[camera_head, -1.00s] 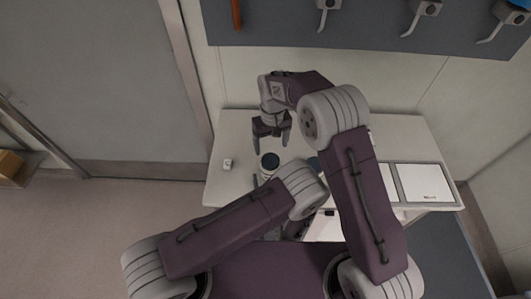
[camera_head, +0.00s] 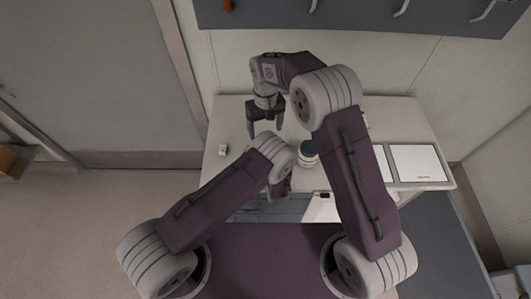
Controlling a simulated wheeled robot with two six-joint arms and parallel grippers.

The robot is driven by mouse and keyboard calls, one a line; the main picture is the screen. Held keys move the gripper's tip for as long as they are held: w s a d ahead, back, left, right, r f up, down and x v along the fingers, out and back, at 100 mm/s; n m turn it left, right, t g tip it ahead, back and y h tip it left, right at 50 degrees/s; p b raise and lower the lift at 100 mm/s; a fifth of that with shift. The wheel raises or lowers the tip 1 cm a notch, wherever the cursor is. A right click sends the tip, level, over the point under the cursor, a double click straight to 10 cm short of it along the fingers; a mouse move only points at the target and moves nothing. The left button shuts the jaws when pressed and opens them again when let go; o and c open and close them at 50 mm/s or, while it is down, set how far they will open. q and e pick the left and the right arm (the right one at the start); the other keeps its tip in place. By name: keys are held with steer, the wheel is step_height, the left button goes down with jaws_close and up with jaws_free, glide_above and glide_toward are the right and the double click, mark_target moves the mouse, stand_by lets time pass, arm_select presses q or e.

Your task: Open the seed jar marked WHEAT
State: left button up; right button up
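A pale jar with a dark blue lid (camera_head: 308,150) stands upright on the white table, between my two arms. No WHEAT marking is legible on it. My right gripper (camera_head: 266,128) points down over the back left of the table, left of and behind this jar. Its two fingers are apart with nothing seen between them. My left arm (camera_head: 225,195) reaches over the front left of the table, and its bent part hides the tabletop left of the jar. My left gripper is hidden behind my own arm.
A small white block (camera_head: 222,149) lies at the table's left side. A flat white panel (camera_head: 418,163) lies at the right end of the table (camera_head: 415,112). A grey board with hooks (camera_head: 400,8) hangs on the back wall. The back right tabletop looks clear.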

arm_select(q)
steer(key=shift+c, duration=0.2)
steer(key=shift+w, duration=0.1)
steer(key=c, duration=0.5)
arm_select(e)
steer(key=shift+w, duration=0.1)
arm_select(q)
steer(key=c, duration=1.5)
jaws_close()
arm_select(e)
steer(key=shift+c, duration=1)
steer(key=m, duration=0.9)
steer(key=shift+r, duration=0.1)
step_height(320, 180, down, 8)
steer(key=shift+f, duration=0.1)
